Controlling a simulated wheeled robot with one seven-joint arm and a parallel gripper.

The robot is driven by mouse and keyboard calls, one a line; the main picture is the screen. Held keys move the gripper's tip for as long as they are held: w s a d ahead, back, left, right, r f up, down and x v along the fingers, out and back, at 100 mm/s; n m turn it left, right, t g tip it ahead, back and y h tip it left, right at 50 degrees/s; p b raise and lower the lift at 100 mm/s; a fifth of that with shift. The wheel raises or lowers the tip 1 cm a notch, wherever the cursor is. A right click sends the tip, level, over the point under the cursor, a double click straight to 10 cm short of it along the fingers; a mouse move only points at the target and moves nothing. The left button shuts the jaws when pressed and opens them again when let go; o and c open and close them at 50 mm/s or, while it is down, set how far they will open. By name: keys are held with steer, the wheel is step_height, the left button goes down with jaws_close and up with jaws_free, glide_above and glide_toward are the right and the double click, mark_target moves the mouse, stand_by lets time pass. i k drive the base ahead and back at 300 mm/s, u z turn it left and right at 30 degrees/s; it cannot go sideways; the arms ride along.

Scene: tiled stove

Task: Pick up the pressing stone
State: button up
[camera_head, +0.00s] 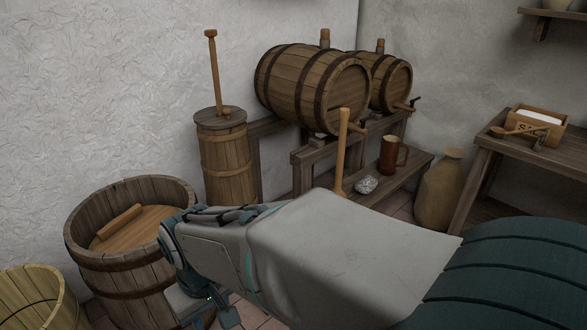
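A small grey-white speckled stone (367,185), which looks like the pressing stone, lies on the low wooden bench (405,193), left of a brown mug (393,154). My arm stretches from the right across the front of the picture, passing just below and in front of the stone. My gripper (212,308) is at the arm's left end, low in the picture, beside the large tub and well away from the stone. Its fingers are mostly hidden, and I cannot tell whether they are open.
The large tub (130,270) holds a wooden lid with a handle (119,222). A churn (227,165) stands behind it. Casks (300,85) rest on a rack. A long wooden handle (342,150) rises left of the stone. A clay jar (440,190) and table (508,150) stand right.

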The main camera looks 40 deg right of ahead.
mark_target(366, 185)
steer(key=z, duration=1.35)
steer(key=i, duration=0.3)
steer(key=z, duration=0.65)
steer(key=k, duration=0.4)
steer(key=z, duration=1.15)
steer(key=i, duration=1.05)
steer(key=u, duration=0.3)
steer(key=i, duration=0.75)
steer(key=u, duration=1.25)
steer(key=i, duration=0.6)
steer(key=u, duration=0.1)
